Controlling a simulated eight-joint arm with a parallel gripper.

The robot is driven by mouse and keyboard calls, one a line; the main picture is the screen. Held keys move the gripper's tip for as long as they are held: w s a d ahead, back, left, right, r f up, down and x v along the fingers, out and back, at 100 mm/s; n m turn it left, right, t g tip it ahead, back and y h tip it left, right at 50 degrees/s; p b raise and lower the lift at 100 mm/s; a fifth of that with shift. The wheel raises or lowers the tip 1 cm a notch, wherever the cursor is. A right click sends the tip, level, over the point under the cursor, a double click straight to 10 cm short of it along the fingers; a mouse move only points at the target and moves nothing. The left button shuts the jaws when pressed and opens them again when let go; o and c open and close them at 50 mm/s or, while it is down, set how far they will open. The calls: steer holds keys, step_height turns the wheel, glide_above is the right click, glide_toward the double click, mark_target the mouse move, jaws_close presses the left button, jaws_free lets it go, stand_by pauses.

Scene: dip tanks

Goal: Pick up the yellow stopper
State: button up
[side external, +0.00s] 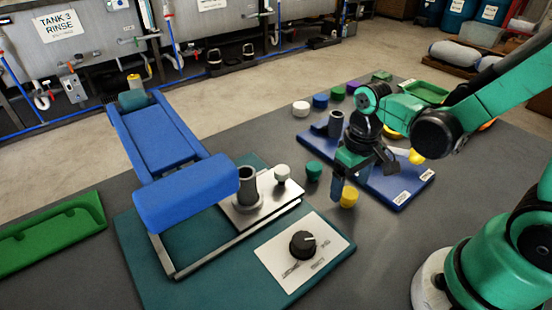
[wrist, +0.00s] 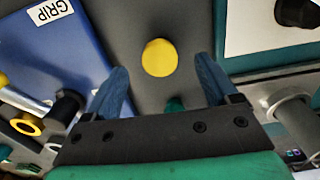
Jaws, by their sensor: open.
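The yellow stopper (side external: 348,197) stands on the dark grey mat, between the blue board and the teal base. In the wrist view the yellow stopper (wrist: 159,57) shows as a round top, ahead of the fingertips and roughly centred between them. My gripper (side external: 340,188) is open and empty, pointing down right beside the stopper in the side view. Its two blue fingers show apart in the wrist view (wrist: 161,72). I cannot tell the exact height gap between fingertips and stopper.
A green stopper (side external: 314,171) stands close by, left of my gripper. The blue board (side external: 400,196) labelled GRIP holds a grey tube and yellow parts. A white stopper (side external: 282,173), a metal tube (side external: 248,188) and a black knob (side external: 302,244) are on the left. Several coloured stoppers stand behind.

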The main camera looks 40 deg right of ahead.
mark_target(349, 192)
steer(key=shift+f, duration=1.6)
jaws_close()
